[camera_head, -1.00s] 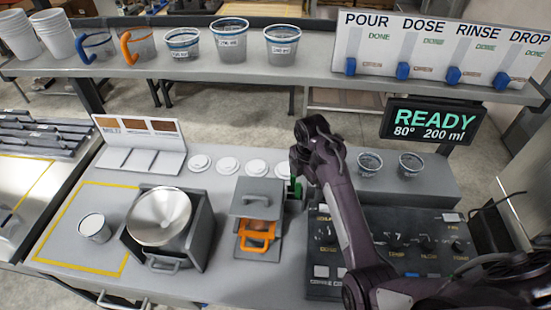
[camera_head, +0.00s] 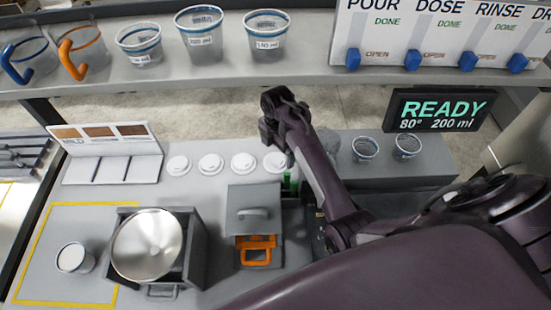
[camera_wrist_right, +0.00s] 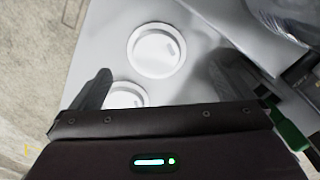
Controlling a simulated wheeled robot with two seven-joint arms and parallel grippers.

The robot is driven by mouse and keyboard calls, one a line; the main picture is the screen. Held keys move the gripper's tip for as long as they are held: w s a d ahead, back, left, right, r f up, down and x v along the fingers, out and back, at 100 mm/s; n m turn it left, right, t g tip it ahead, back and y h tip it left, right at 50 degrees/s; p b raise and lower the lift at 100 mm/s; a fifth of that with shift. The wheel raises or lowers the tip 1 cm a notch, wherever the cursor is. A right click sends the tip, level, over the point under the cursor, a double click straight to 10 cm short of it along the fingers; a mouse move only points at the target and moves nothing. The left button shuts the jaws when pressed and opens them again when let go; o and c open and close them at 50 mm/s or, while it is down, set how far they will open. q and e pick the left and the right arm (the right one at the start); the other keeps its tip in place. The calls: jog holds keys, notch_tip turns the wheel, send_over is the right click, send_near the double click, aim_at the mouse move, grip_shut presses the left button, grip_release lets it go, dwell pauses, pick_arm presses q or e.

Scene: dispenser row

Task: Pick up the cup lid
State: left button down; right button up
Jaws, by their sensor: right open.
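Several round white cup lids lie in a row on the grey counter, from the left lid (camera_head: 178,165) to the right-end lid (camera_head: 275,161). My right gripper (camera_head: 270,122) is above the back right end of this row. The wrist view shows its jaws (camera_wrist_right: 160,82) apart and empty. One whole lid (camera_wrist_right: 157,50) shows face up beyond and between the fingers. A second lid (camera_wrist_right: 124,95) is partly hidden by the gripper body, near the left finger. Neither lid is held. My left gripper is not in view.
A green part (camera_head: 288,184) stands just right of the row. A grey box with an orange handle (camera_head: 256,250), a metal bowl (camera_head: 147,245) and a white-filled cup (camera_head: 74,258) stand in front. Clear cups (camera_head: 364,148) sit at right. A shelf (camera_head: 250,85) runs behind.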

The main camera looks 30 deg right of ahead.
aim_at(276, 160)
jog(key=f, duration=0.1)
jog(key=f+p, duration=0.1)
jog(key=f, duration=0.1)
jog(key=shift+w+f, duration=0.25)
jog(key=shift+f, duration=0.05)
jog(key=shift+f+p, duration=0.3)
jog(key=shift+f, duration=0.25)
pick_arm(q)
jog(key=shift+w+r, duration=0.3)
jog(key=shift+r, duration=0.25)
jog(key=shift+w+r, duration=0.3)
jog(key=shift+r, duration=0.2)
pick_arm(e)
jog(key=c, duration=1.1)
